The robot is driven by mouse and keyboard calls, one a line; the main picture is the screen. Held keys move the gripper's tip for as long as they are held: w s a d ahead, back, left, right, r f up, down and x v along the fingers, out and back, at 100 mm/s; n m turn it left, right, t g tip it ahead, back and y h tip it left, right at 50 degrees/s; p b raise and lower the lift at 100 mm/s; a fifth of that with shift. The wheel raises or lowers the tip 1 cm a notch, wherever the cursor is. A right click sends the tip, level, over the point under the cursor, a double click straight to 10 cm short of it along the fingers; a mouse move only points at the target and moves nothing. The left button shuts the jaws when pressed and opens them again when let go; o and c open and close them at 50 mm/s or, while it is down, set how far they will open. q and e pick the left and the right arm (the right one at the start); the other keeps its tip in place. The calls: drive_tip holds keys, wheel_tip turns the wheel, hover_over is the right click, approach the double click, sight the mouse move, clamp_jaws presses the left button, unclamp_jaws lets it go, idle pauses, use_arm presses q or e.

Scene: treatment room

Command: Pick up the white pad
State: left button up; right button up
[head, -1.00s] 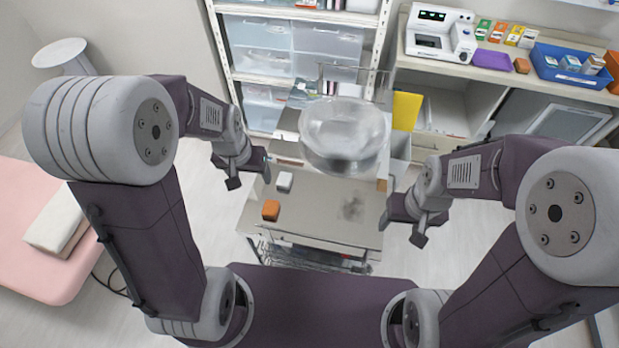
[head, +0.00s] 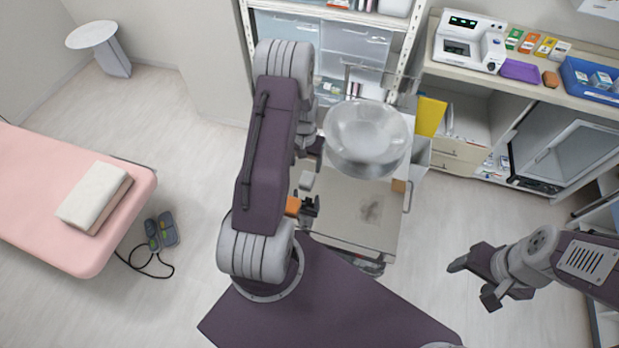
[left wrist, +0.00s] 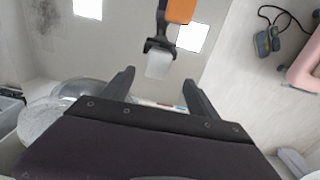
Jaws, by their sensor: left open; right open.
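The white pad (head: 307,181) is a small pale block on the cart top, near the cart's left side. In the left wrist view the pad (left wrist: 158,66) lies beyond my open fingers, roughly in line with the gap between them. My left gripper (head: 312,155) is open and empty; it is partly hidden by its own arm in the head view. Its two fingers (left wrist: 157,90) show clearly in the left wrist view, apart from the pad. My right gripper (head: 474,282) is open and empty over the floor, right of the cart.
An orange block (head: 292,206) is near the pad, with a dark forked part (head: 310,207) I cannot identify close to both. A clear bowl (head: 367,137) stands at the cart's back. A pink bed (head: 40,200) is at left; a counter (head: 550,90) is at back right.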

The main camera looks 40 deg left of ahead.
sight(307, 177)
use_arm(q)
wheel_tip(307, 177, down, 2)
drive_tip(key=shift+d+f+p, duration=0.15)
drive_tip(key=shift+f+p, duration=0.05)
drive_tip(key=shift+p, duration=0.15)
drive_tip(key=shift+f, duration=0.3)
wheel_tip(307, 177, down, 5)
drive_tip(key=shift+w+r+p, duration=0.1)
drive_tip(key=shift+p, duration=0.9)
drive_tip(key=shift+w+f, duration=0.1)
drive_tip(key=shift+f, duration=0.1)
drive_tip(key=c, duration=1.4)
